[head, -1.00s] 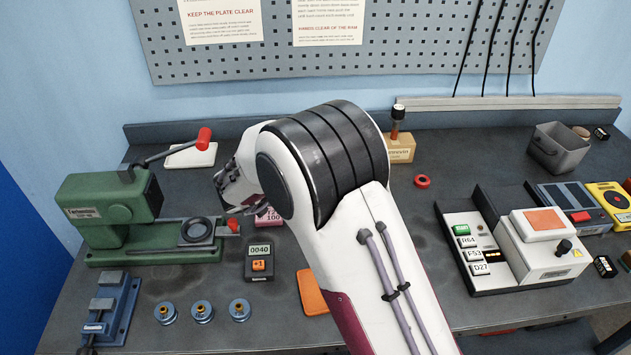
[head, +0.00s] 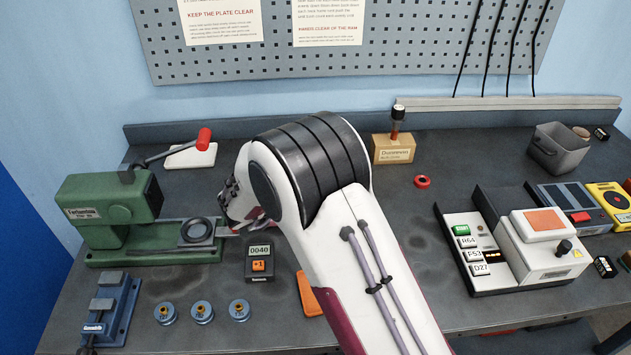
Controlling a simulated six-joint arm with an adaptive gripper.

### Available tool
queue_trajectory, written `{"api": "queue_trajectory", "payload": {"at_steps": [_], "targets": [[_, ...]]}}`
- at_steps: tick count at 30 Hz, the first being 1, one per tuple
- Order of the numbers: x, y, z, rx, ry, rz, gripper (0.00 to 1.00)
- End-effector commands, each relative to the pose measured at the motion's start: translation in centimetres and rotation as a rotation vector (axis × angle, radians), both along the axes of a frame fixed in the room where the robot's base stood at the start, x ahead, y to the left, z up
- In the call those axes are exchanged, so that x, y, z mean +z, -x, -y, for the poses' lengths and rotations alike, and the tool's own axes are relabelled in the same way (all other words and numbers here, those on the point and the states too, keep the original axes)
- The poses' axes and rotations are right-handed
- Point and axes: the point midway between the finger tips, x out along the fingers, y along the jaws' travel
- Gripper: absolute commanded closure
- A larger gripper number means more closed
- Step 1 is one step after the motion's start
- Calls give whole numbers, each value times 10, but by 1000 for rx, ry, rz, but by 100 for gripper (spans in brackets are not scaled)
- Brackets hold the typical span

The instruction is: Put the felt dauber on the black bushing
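What looks like the felt dauber (head: 397,122), a brown handle with a black and white top, stands upright in a labelled tan block (head: 394,150) at the back of the bench. A black ring that may be the black bushing (head: 196,230) lies on the bed of the green press (head: 105,212) at left. My gripper (head: 232,228) is low, just right of the ring, by the end of the press bed. My own arm hides most of it. Its fingers and anything between them cannot be made out.
A counter box (head: 259,262) and several blue spools (head: 202,312) stand in front. A red ring (head: 422,182) lies right of my arm. A white instrument (head: 541,244) stands at right.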

Motion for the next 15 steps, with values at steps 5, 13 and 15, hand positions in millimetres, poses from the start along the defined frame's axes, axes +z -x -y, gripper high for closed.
{"api": "queue_trajectory", "payload": {"at_steps": [5, 13, 15], "targets": [[0, 0, 0, 0, 0, 0, 100], [-3, 0, 0, 0, -1, 1, 81], [-3, 0, 0, 0, -1, 1, 69]]}}
